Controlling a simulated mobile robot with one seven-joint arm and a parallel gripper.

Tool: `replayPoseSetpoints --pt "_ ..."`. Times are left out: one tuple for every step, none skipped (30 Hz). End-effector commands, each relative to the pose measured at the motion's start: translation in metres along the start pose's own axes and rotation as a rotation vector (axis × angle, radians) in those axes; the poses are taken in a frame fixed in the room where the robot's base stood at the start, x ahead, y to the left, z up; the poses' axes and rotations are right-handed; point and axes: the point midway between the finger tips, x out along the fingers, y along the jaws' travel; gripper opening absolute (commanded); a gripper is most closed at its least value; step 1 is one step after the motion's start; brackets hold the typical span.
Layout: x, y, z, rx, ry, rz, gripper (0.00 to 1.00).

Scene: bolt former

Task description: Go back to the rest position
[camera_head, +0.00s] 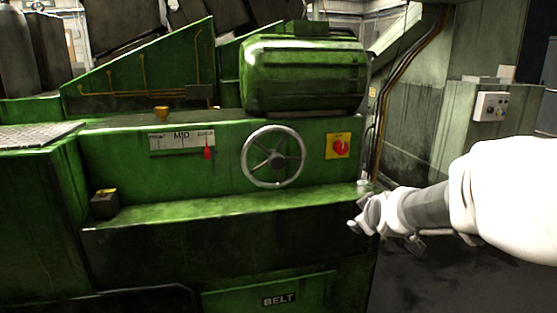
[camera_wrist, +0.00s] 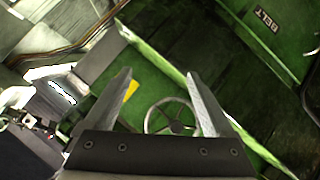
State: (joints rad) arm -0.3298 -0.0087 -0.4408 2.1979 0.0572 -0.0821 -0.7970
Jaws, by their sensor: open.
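My gripper (camera_head: 358,221) is in front of the right end of the green machine (camera_head: 210,215) in the head view, below and to the right of the handwheel. In the wrist view my gripper (camera_wrist: 160,85) shows two spread fingers with nothing between them that it holds. The grey handwheel (camera_head: 273,157) is on the machine's front; in the wrist view the handwheel (camera_wrist: 170,117) appears beyond the fingers, apart from them. My white arm comes in from the right side of the head view.
A red rotary switch on a yellow plate (camera_head: 339,146) sits right of the handwheel. A red lever pointer (camera_head: 208,152) is on the MID scale plate (camera_head: 181,141). A small dark box (camera_head: 104,204) stands on the left ledge. A control box (camera_head: 490,106) is on the right wall. Floor shows at lower right.

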Motion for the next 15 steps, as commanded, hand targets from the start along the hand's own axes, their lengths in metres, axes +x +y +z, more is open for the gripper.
replayPoseSetpoints --pt "-0.02 -0.005 0.003 0.068 -0.011 -0.04 0.88" --pt "-0.03 -0.011 0.005 0.106 -0.023 -0.067 0.88" --pt "-0.044 -0.018 0.009 0.155 -0.04 -0.1 0.88" --pt "-0.054 -0.024 0.011 0.189 -0.054 -0.125 0.88" --pt "-0.065 -0.029 0.014 0.222 -0.068 -0.146 0.88" --pt "-0.08 -0.037 0.018 0.264 -0.09 -0.176 0.88" --pt "-0.091 -0.043 0.021 0.294 -0.107 -0.194 0.88" --pt "-0.102 -0.049 0.025 0.323 -0.126 -0.213 0.88" --pt "-0.117 -0.056 0.03 0.359 -0.151 -0.234 0.88" --pt "-0.129 -0.063 0.034 0.384 -0.172 -0.249 0.88" --pt "-0.14 -0.068 0.038 0.41 -0.193 -0.26 0.88" --pt "-0.154 -0.076 0.045 0.441 -0.224 -0.275 0.88" --pt "-0.164 -0.081 0.05 0.463 -0.246 -0.282 0.88" --pt "-0.174 -0.087 0.055 0.484 -0.268 -0.288 0.88" --pt "-0.186 -0.094 0.061 0.508 -0.299 -0.294 0.88"
